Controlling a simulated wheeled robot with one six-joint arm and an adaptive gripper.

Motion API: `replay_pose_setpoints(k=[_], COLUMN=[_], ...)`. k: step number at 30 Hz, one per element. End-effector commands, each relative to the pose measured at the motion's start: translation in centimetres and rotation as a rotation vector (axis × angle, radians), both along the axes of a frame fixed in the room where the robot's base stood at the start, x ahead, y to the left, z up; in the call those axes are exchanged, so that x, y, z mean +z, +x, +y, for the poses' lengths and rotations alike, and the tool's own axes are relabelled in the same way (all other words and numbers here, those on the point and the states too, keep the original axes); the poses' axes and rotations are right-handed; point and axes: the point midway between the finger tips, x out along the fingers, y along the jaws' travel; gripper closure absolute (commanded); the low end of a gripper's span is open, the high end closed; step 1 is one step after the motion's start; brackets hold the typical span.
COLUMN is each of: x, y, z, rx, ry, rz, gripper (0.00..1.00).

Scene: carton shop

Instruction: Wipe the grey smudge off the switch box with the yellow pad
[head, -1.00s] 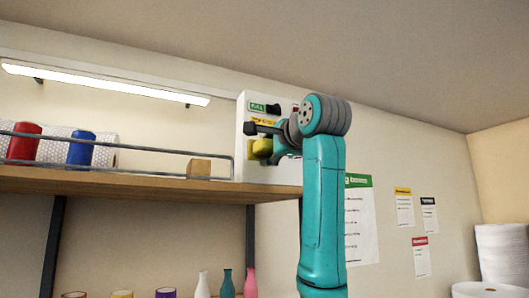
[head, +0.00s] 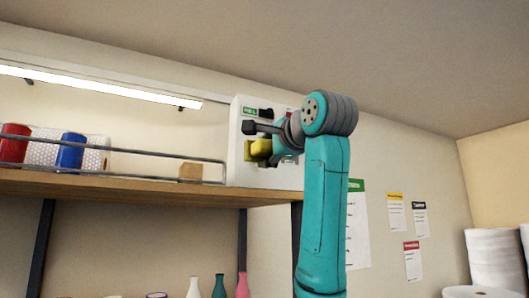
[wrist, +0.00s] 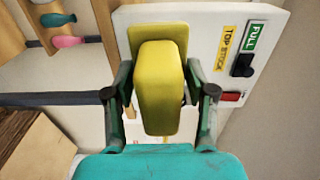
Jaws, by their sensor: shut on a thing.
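The white switch box (head: 238,172) is fixed to the wall at the right end of the shelf. It also fills much of the wrist view (wrist: 200,22), with a green FULL label, a yellow TOP STOCK label, a black switch and a red part. My gripper (head: 258,141) is shut on the yellow pad (wrist: 158,88), in front of the box face. The pad also shows in the head view (head: 260,149). I cannot tell whether it touches the face. I see no grey smudge; the pad and gripper hide part of the face.
The wooden shelf (head: 120,188) with a wire rail holds a red roll (head: 14,143), a blue roll (head: 71,147) and a small carton (head: 190,172) left of the box. Bottles stand below. Posters (head: 397,210) and white rolls are to the right.

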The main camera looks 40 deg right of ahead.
Motion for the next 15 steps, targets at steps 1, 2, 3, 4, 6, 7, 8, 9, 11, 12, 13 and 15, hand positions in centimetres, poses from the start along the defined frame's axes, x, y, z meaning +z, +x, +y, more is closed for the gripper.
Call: replay_pose_setpoints(k=[1, 2, 3, 4, 6, 7, 8, 9, 11, 12, 13, 15], x=[0.02, 0.02, 0.02, 0.02, 0.02, 0.02, 0.02, 0.02, 0.02, 0.01, 0.01, 0.01], y=[0.0, 0.0, 0.01, 0.01, 0.01, 0.01, 0.02, 0.02, 0.05, 0.11, 0.18, 0.46], z=[0.01, 0.01, 0.01, 0.01, 0.01, 0.01, 0.01, 0.01, 0.01, -0.01, -0.03, -0.1], rx=[0.0, 0.0, 0.0, 0.0, 0.0, 0.0, 0.0, 0.0, 0.0, 0.0, 0.0, 0.001], ry=[0.0, 0.0, 0.0, 0.0, 0.0, 0.0, 0.0, 0.0, 0.0, 0.0, 0.0, 0.001], rz=[0.0, 0.0, 0.0, 0.0, 0.0, 0.0, 0.0, 0.0, 0.0, 0.0, 0.0, 0.0], gripper=[0.72, 0.72, 0.72, 0.72, 0.72, 0.72, 0.72, 0.72, 0.72, 0.72, 0.72, 0.72])
